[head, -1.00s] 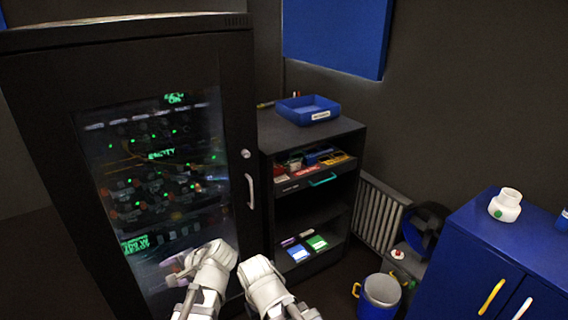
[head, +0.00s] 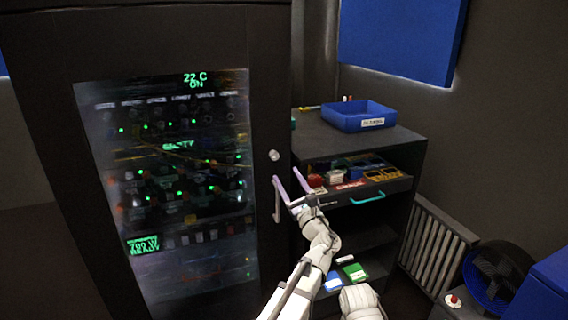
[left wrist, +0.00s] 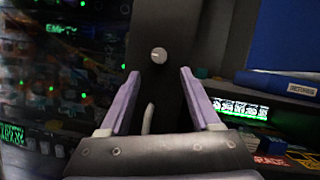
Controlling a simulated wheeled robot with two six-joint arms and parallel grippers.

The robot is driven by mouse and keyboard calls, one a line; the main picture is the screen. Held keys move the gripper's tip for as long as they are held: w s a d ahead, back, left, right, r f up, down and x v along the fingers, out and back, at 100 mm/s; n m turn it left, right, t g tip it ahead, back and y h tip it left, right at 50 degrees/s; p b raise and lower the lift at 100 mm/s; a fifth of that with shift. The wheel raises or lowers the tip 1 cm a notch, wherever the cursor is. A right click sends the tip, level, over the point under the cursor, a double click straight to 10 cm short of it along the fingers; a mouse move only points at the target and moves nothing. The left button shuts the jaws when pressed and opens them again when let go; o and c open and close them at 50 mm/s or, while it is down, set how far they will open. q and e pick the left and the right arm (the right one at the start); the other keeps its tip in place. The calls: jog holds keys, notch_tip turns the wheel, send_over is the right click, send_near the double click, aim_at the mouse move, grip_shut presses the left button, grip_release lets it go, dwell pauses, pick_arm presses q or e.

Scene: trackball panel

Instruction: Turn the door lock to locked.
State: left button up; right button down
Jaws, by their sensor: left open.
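In the left wrist view the knob (left wrist: 158,55) shows just beyond and between the fingertips. My left gripper (head: 287,178) is open and empty, its purple fingers pointing up toward the knob, a little below it in the head view. It also shows in the left wrist view (left wrist: 158,75). I cannot tell which way the lock is turned. Of my right arm, only a white part shows at the bottom; its gripper's fingers are not visible.
A black shelf unit (head: 415,155) stands right of the cabinet, with a blue tray (head: 358,117) on top and an open drawer with a teal handle (head: 368,198). A radiator (head: 436,250) is farther right. The cabinet's glass front shows green displays.

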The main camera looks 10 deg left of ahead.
aim_at(276, 158)
pick_arm(q)
jog(key=p+x, duration=0.2)
jog(key=x, duration=0.5)
jog(key=shift+w+a+r+p, duration=0.1)
jog(key=shift+w+a+p, duration=0.1)
jog(key=shift+p, duration=0.15)
grip_shut()
